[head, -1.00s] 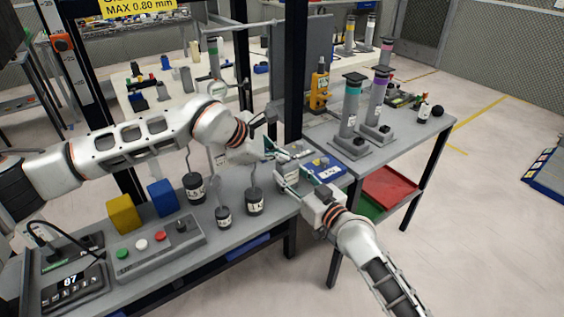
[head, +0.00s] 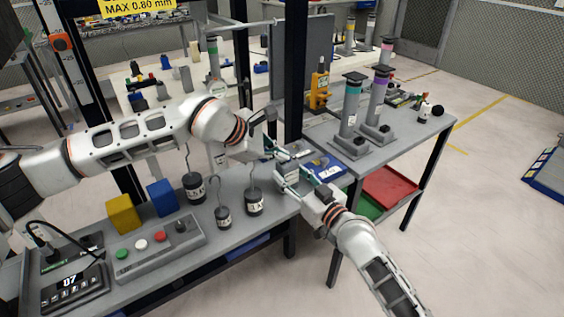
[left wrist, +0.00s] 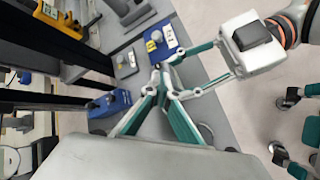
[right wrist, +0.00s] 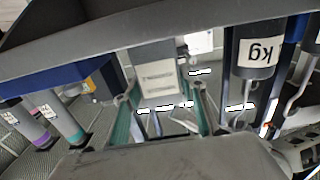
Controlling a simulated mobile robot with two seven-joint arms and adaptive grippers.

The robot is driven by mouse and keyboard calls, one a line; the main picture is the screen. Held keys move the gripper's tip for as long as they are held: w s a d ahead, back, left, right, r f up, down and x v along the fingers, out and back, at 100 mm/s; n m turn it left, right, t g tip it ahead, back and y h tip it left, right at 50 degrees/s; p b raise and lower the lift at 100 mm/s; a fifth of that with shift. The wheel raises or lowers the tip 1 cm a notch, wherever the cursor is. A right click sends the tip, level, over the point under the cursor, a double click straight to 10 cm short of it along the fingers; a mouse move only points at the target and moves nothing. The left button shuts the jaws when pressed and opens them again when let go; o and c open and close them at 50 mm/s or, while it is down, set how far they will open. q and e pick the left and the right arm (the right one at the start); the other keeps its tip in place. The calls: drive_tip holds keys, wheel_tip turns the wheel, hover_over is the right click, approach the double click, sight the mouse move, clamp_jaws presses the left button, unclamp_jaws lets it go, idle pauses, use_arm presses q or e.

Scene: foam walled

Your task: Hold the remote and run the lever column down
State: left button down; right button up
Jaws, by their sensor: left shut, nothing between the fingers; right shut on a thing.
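My right gripper (head: 297,181) is shut on a small grey block with a pale label (right wrist: 158,75), above the bench's right end. I cannot tell whether this block is the remote. My left gripper (head: 277,152) is shut and empty, just beyond the right gripper; its fingertips meet in the left wrist view (left wrist: 160,68). An orange upright device with dark knobs (head: 319,88) stands behind the side table. Two grey columns with dark caps stand upright there, one with a teal ring (head: 349,112) and one with a purple ring (head: 377,104). I cannot tell which thing is the lever column.
Several black hook weights (head: 254,203) stand on the bench near my left arm. A button box (head: 155,246), yellow cube (head: 123,215) and blue cube (head: 161,195) are at left. A blue case (head: 327,169) lies beside my right gripper. A dark post (head: 294,70) rises behind.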

use_arm(q)
drive_tip(key=shift+r, duration=2.65)
wheel_tip(320, 180, up, 4)
drive_tip(key=shift+r, duration=0.2)
drive_tip(key=shift+f, duration=0.15)
drive_tip(key=shift+f, duration=4.25)
drive_tip(key=shift+f, duration=0.15)
drive_tip(key=shift+f, duration=0.3)
drive_tip(key=shift+f, duration=0.2)
